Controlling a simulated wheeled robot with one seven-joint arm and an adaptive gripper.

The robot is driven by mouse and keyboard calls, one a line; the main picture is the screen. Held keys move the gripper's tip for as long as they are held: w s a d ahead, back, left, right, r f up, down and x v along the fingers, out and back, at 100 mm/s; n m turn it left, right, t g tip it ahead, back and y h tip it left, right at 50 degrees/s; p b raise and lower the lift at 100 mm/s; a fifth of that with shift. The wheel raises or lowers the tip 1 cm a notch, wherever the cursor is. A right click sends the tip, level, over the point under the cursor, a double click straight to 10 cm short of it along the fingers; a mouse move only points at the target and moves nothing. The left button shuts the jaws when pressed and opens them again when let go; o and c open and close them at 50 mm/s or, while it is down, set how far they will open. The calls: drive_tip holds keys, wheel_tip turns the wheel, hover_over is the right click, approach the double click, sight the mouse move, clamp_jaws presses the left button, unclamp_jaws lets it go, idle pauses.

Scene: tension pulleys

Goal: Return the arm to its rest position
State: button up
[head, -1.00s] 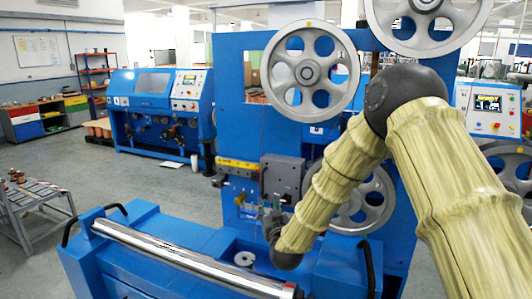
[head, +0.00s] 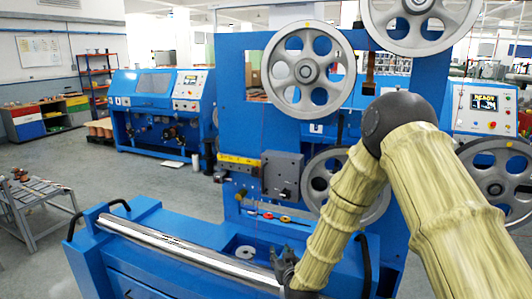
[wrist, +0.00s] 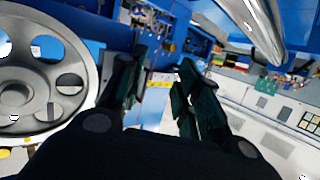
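My arm hangs in front of the blue pulley machine (head: 232,100), bent at a dark elbow joint. My gripper (head: 284,262) is low, above the right part of the blue bench, partly hidden by the arm's last link. In the wrist view, the two dark fingers of my gripper (wrist: 158,85) stand apart with nothing between them. A large grey pulley wheel (wrist: 45,62) shows to the left of the fingers, apart from them.
A shiny roller (head: 180,252) lies along the blue bench (head: 150,215). A grey box (head: 283,177) and pulley wheels (head: 308,68) are on the machine.

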drive_tip(key=s+d+f+m+g+h+b, duration=0.1)
drive_tip(key=s+d+f+g, duration=0.35)
drive_tip(key=s+f, duration=0.75)
drive_tip(key=s+d+f+g+b, duration=0.1)
drive_tip(key=s+d+f+g, duration=0.3)
drive_tip(key=s+f, duration=0.75)
drive_tip(key=s+d+f+g, duration=0.2)
drive_tip(key=s+d, duration=0.1)
drive_tip(key=s, duration=0.6)
drive_tip(key=s+d+f+m+g+h, duration=0.1)
drive_tip(key=s+d+f+g, duration=0.1)
drive_tip(key=s, duration=0.8)
drive_tip(key=s+d+f+g, duration=0.2)
drive_tip(key=s+d+f, duration=0.1)
drive_tip(key=s, duration=0.6)
drive_tip(key=shift+s+d+h+b, duration=0.3)
drive_tip(key=shift+d+b, duration=0.1)
drive_tip(key=shift+d, duration=0.3)
